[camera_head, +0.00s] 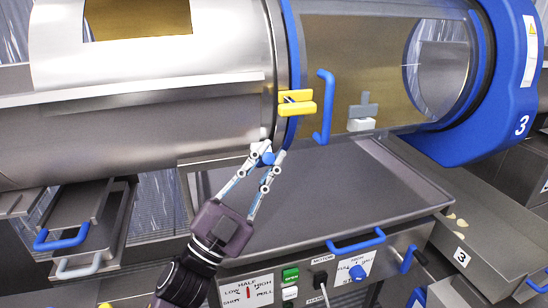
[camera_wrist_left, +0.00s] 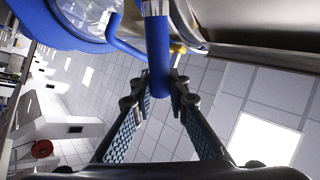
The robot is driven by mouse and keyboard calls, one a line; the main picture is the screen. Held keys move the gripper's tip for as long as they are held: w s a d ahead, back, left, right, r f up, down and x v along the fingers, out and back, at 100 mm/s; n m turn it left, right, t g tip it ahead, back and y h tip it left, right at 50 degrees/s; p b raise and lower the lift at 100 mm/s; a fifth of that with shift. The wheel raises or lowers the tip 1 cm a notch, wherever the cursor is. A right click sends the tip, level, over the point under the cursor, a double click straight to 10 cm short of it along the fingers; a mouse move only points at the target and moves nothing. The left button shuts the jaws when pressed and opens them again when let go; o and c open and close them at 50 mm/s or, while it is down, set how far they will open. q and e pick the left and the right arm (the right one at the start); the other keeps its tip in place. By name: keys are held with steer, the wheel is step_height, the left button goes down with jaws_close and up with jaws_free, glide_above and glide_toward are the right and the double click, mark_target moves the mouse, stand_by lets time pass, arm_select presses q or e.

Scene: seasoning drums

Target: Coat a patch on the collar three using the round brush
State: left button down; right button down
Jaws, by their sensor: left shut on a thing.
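My left gripper (camera_head: 268,163) reaches up below the seam of the drum, its fingers closed on a small blue piece. In the left wrist view the gripper (camera_wrist_left: 159,92) holds a blue cylinder with a greyish upper end, which looks like the round brush (camera_wrist_left: 158,60). No bristles can be made out. The collar (camera_head: 268,60) appears to be the steel band beside the blue ring, just above the fingertips. I cannot tell whether the brush touches it. The number 3 is on the blue end housing (camera_head: 490,130). My right gripper is not in view.
A yellow latch (camera_head: 297,108) and a blue handle (camera_head: 325,108) stick out from the drum near the gripper. A steel tray (camera_head: 350,190) lies below. A control panel (camera_head: 300,280) with buttons is in front. A chute marked 3 (camera_head: 480,250) is at right.

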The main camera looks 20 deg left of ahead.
arm_select(q)
steer(key=shift+s+d, duration=0.55)
steer(key=shift+s, duration=0.25)
steer(key=shift+s+d, duration=0.55)
steer(key=shift+s, duration=0.3)
steer(key=shift+s+d, duration=0.55)
steer(key=shift+s, duration=0.25)
steer(key=shift+d, duration=0.1)
steer(key=shift+s+d, duration=0.4)
steer(key=shift+s, duration=0.25)
steer(key=shift+s+d, duration=0.4)
steer(key=shift+s, duration=0.2)
steer(key=shift+w+a, duration=0.1)
steer(key=shift+w, duration=0.05)
steer(key=shift+w+a+p, duration=0.2)
steer(key=shift+w+a, duration=0.5)
steer(key=shift+w, duration=0.3)
steer(key=shift+w+a+p, duration=0.15)
steer(key=shift+w+a, duration=0.5)
steer(key=shift+w, duration=0.3)
steer(key=shift+w+a+p, duration=0.2)
steer(key=shift+w+a, duration=0.5)
steer(key=shift+w, duration=0.3)
